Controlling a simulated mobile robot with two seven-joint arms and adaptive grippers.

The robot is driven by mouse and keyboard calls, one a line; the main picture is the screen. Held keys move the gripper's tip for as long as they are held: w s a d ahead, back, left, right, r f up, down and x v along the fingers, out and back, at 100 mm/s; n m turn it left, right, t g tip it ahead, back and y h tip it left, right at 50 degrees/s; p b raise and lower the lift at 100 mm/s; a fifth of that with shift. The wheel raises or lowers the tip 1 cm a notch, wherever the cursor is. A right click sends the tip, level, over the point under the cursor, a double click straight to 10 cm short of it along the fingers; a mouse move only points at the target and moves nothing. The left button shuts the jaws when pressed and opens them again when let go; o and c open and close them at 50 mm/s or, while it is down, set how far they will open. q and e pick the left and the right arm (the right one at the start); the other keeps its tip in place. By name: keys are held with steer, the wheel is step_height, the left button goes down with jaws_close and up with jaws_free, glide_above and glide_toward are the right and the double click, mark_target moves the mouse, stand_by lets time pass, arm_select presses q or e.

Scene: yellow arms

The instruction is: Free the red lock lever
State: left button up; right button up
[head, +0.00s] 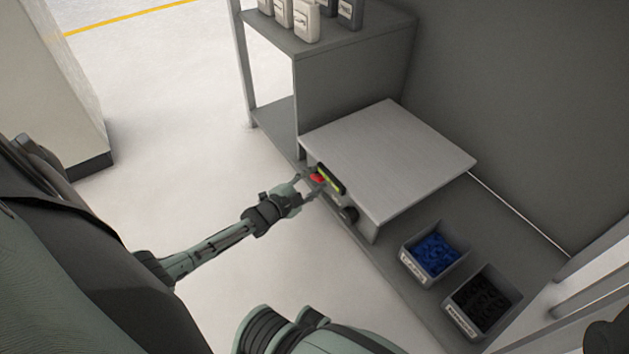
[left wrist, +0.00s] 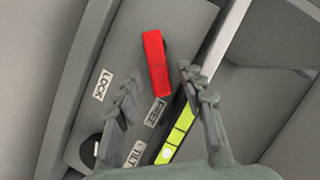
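The red lock lever (left wrist: 156,64) shows in the left wrist view on a grey panel, just beyond my fingertips. A LOCK label (left wrist: 102,85) is on its lower left and a FREE label (left wrist: 155,112) below it; I cannot tell which setting it is in. The lever also shows small in the head view (head: 318,177), at the near side of the grey table unit. My left gripper (left wrist: 160,80) is open, its fingers apart with nothing between them. In the head view the left gripper (head: 309,186) is close to the lever. My right gripper is not in view.
A yellow-green strip (left wrist: 178,133) and a TILT label (left wrist: 135,153) are beside the left gripper. A dark round knob (head: 349,214) is right of the lever. The grey tabletop (head: 390,150) is bare. Bins of blue (head: 404,262) and black parts (head: 459,318) stand to the right.

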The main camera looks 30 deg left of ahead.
arm_select(q)
jaws_close()
steer(key=shift+a+r+p, duration=0.1)
steer(key=shift+r+p, duration=0.2)
steer(key=shift+p, duration=0.1)
steer(key=shift+f+n, duration=0.1)
steer(key=shift+n, duration=0.4)
steer(key=shift+o, duration=0.3)
jaws_free()
steer(key=v, duration=1.2)
steer(key=shift+a+r, duration=0.15)
steer(key=shift+r, duration=0.1)
